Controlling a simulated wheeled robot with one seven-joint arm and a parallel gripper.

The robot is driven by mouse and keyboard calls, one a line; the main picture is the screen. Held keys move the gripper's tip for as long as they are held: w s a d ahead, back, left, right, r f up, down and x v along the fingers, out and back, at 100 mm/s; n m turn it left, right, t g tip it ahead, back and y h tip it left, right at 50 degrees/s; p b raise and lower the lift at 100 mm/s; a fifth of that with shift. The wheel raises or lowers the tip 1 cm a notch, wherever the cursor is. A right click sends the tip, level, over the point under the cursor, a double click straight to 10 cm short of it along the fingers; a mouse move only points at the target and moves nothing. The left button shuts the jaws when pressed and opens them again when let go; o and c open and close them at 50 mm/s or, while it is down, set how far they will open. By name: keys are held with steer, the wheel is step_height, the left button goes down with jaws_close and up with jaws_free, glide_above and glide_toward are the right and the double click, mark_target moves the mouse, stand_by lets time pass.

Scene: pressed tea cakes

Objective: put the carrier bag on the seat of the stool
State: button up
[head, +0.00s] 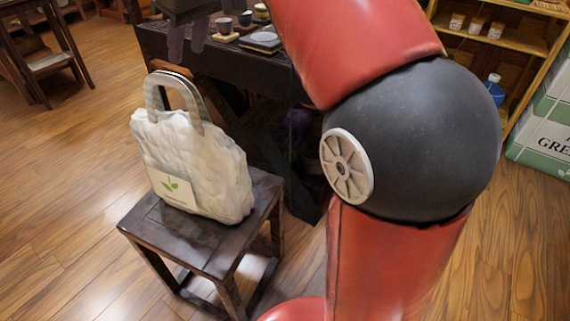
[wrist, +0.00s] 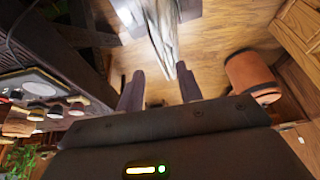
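The white carrier bag (head: 215,163), with a green leaf print and grey-white handles, stands upright on the seat of the dark wooden stool (head: 160,238) in the head view. Its base rests on the seat. My gripper (head: 187,50) is above the bag handles, its fingers pointing down and apart from them. In the wrist view, my gripper (wrist: 160,87) is open, its two dark fingers spread with nothing between the tips. The pale bag (wrist: 161,28) shows beyond them. My arm hides part of the head view.
A dark table (head: 150,42) with cups and a tray stands behind the stool. A wooden shelf (head: 512,42) with jars and green-and-white boxes (head: 545,145) are at right. Open wooden floor (head: 60,190) lies left of the stool.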

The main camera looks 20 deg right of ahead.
steer(key=s+d+f+m+t+h, duration=0.1)
steer(key=s+d+f+m, duration=0.2)
steer(key=s+f, duration=0.7)
steer(key=s+d+f+m+t+h, duration=0.1)
steer(key=s+d+f+m, duration=0.3)
steer(key=s+f, duration=0.7)
steer(key=d+f+h, duration=0.1)
steer(key=d, duration=0.1)
steer(key=shift+s+d+m, duration=0.15)
steer(key=shift+d+m, duration=0.15)
steer(key=shift+d, duration=0.05)
